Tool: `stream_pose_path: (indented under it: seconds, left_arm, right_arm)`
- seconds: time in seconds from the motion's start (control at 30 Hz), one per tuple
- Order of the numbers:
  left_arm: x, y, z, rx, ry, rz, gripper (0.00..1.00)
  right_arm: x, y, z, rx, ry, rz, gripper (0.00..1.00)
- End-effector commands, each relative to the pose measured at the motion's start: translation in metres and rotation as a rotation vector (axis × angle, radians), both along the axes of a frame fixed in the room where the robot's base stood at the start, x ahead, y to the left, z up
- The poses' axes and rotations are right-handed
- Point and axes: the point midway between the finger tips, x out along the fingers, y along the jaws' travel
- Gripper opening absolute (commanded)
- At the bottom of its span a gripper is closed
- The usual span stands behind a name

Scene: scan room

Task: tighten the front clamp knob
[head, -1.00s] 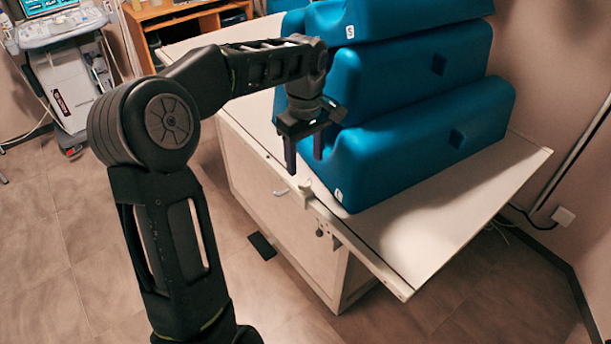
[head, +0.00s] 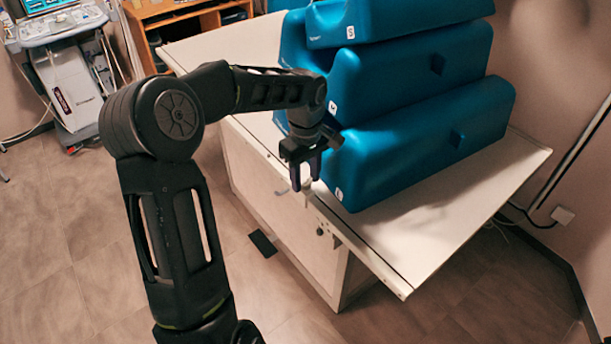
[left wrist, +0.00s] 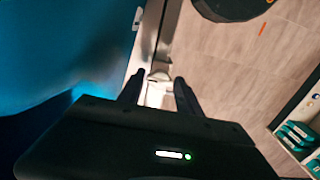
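A pale clamp (head: 308,187) sits on the side rail of the white table (head: 440,235). A small dark knob (head: 320,232) shows on the rail closer to the table's front corner; I cannot tell which fitting is the front clamp knob. My left gripper (head: 306,182) points down at the pale clamp with its fingers apart. In the left wrist view the clamp (left wrist: 157,88) lies between the open fingertips (left wrist: 157,84), and contact cannot be made out. The lower part of the clamp is unclear there. My right gripper is out of view.
Stacked blue foam wedges (head: 420,140) stand on the table close beside my left gripper. A medical cart (head: 65,85) and a wooden desk (head: 190,20) stand at the back left. The floor (head: 75,220) left of the table is mostly clear.

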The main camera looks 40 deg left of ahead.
Motion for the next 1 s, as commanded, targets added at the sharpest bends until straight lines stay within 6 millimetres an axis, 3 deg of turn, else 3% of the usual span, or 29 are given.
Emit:
stream_pose_path:
  seconds: [0.47,1.0]
  left_arm:
    - [-0.0001,0.0,0.0002,0.0,0.0,0.0,0.01]
    - [0.0003,-0.0002,0.0001,0.0,0.0,-0.081,0.0]
  right_arm:
    - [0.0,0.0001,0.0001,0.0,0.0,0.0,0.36]
    - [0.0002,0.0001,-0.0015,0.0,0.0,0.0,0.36]
